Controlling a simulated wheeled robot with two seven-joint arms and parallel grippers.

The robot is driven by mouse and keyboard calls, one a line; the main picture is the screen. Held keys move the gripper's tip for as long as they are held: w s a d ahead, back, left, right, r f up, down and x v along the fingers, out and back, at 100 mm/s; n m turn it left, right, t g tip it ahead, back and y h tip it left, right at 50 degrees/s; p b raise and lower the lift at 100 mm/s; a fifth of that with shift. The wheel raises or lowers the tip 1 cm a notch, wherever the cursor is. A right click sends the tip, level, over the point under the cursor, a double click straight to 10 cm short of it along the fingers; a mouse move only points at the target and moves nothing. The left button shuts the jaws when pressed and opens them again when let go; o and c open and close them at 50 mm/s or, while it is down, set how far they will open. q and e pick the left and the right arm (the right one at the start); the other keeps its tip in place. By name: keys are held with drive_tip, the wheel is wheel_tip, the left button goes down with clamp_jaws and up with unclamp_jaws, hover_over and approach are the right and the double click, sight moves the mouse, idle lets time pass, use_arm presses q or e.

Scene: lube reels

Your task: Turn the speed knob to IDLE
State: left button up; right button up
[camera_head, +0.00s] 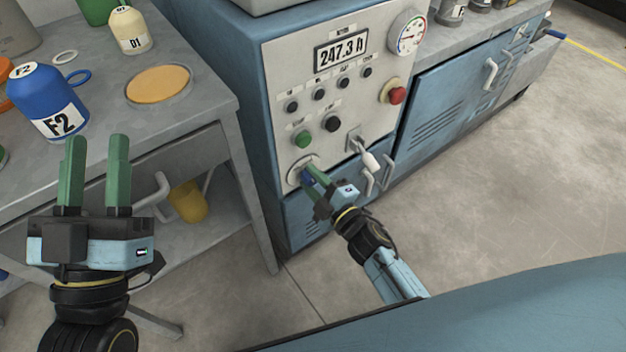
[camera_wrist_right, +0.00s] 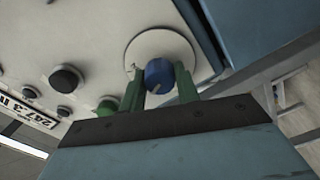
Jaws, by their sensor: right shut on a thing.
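The speed knob is a blue round knob (camera_wrist_right: 159,76) on a pale round dial plate (camera_wrist_right: 163,44) at the lower left of the control panel. A light pointer mark shows on the knob's face; the IDLE label cannot be read. My right gripper (camera_wrist_right: 160,88) is shut on the knob, one green finger on each side. In the head view the right gripper (camera_head: 312,178) hides most of the knob, and the dial plate's rim (camera_head: 292,178) shows beside it. My left gripper (camera_head: 95,140) is open and empty, in front of the bench at the left.
The panel (camera_head: 285,50) carries an hour display (camera_head: 341,54), a gauge (camera_head: 407,33), a red button (camera_head: 396,95), a green button (camera_head: 302,140), several black knobs and a white-handled lever (camera_head: 369,160) close to my right gripper. A blue F2 jug (camera_head: 48,98) stands on the bench.

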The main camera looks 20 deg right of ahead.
drive_tip(key=shift+n, duration=1)
drive_tip(key=o, duration=1)
drive_tip(key=shift+c, duration=0.2)
